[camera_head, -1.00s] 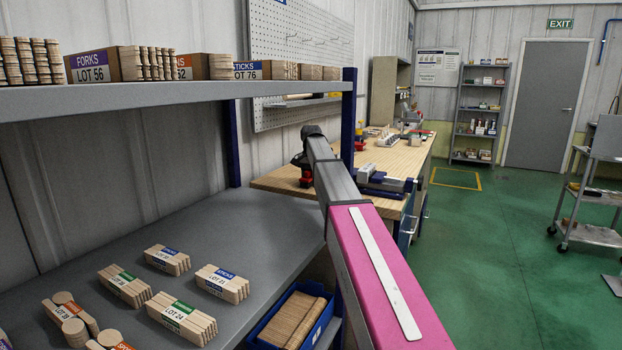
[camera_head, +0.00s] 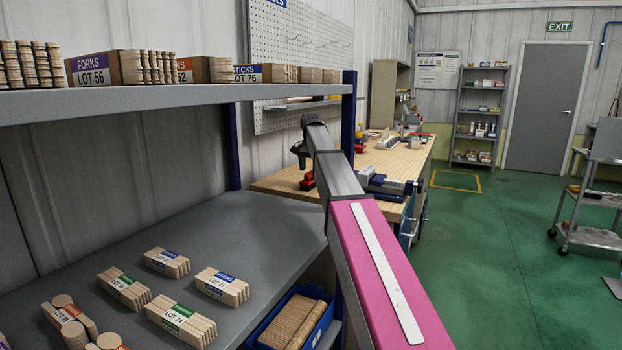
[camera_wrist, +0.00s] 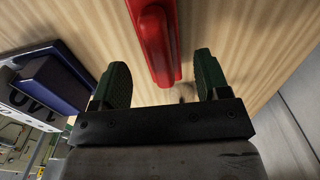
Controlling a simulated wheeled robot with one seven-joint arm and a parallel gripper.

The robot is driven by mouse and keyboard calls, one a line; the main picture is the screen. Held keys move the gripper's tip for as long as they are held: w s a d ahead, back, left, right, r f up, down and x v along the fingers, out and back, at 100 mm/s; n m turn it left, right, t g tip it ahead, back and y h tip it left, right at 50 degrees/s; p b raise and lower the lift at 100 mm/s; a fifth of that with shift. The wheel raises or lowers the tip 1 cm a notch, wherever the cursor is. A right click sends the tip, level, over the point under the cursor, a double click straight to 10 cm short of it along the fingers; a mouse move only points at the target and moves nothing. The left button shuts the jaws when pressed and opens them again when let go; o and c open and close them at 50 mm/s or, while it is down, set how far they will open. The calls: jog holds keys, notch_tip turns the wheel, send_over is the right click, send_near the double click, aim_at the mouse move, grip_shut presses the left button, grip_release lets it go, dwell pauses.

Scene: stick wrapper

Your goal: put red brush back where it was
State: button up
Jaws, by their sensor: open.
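The red brush (camera_wrist: 156,40) lies on the wooden bench top in the wrist view; its bristles cannot be made out. In the head view a red item (camera_head: 307,183), seemingly the brush, sits near the bench's left front part, below my gripper (camera_head: 299,158). In the wrist view my gripper (camera_wrist: 161,62) is open, with one dark green finger on each side of the brush's near end and a gap to both. In the head view, the gripper is above the red item, with a visible gap.
The wooden bench (camera_head: 277,184) carries a blue-and-grey vise (camera_head: 385,186) to the right of the gripper. A grey shelf (camera_head: 200,250) with stick bundles stands in front on the left. A blue bin (camera_head: 325,320) sits below it.

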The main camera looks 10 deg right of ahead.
aim_at(311, 171)
notch_tip(311, 171, up, 6)
jog(key=shift+r, duration=0.2)
dwell(1.5)
